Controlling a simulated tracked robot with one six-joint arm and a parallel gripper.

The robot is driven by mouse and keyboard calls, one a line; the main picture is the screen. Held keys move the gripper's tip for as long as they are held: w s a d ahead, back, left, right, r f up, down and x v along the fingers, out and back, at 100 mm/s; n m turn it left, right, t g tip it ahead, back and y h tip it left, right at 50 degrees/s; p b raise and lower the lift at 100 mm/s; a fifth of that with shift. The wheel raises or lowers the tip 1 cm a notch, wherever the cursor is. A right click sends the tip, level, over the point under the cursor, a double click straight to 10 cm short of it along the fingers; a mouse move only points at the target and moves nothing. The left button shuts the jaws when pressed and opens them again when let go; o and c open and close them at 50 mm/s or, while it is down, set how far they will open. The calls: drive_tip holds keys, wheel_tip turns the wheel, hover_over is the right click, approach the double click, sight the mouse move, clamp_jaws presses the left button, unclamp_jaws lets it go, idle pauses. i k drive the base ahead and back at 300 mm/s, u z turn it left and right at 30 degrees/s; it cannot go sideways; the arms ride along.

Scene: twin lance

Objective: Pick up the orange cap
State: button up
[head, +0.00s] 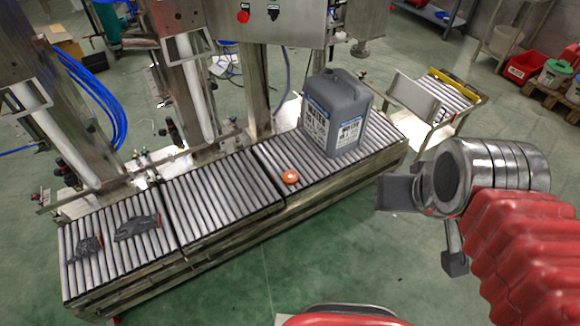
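The orange cap (290,177) lies on the roller conveyor (215,207), near its front edge. It is small and round, and sits to the left of and in front of a grey jerrycan. My gripper (427,228) is at the right, in front of the conveyor and well apart from the cap. Its two dark fingers are spread, with nothing visible between them. It is open and empty.
The grey jerrycan (337,112) with a white label stands upright on the conveyor. Two dark crumpled-looking items (137,228) lie on the left rollers. Steel columns (180,80) and a machine box (260,20) rise behind. The green floor in front is clear.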

sight(290, 176)
drive_tip(key=u, duration=0.3)
drive_tip(key=i, duration=0.75)
drive_tip(key=u, duration=0.7)
drive_tip(key=i, duration=0.5)
drive_tip(key=u, duration=0.3)
